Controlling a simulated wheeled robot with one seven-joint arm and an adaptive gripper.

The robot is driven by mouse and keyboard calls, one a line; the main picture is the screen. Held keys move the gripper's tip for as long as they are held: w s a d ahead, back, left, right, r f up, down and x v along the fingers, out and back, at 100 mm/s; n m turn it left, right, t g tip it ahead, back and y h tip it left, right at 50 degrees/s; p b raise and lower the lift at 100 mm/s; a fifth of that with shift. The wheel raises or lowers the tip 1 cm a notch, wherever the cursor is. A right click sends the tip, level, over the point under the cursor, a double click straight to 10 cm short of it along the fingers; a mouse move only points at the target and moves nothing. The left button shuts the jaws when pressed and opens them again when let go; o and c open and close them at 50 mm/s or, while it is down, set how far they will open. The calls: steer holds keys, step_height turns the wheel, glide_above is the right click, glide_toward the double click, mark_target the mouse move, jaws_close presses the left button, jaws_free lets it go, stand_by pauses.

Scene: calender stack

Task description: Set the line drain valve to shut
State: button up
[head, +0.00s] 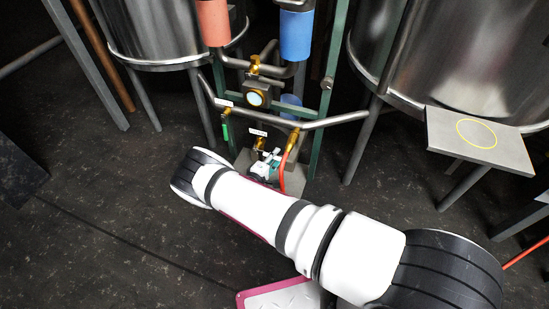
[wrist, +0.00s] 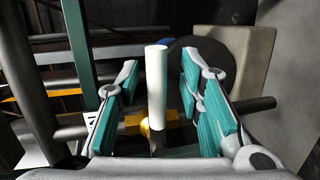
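In the wrist view a pale, upright valve handle (wrist: 156,85) stands above a brass valve body (wrist: 138,123) on a grey pipe. My gripper (wrist: 160,72) is open, with teal-padded fingers on either side of the handle; a gap shows on both sides. In the head view my gripper (head: 269,166) is low at the pipe frame, beside a brass valve (head: 261,144) under a white label (head: 257,132). The label is too small to read, so I cannot confirm which valve is the line drain. My fingers partly hide the fittings there.
A round gauge (head: 255,97) sits above. Steel tanks (head: 165,30) flank the frame. A small metal shelf (head: 480,142) is at right.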

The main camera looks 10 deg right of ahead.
steer(key=v, duration=1.2)
stand_by(0.5)
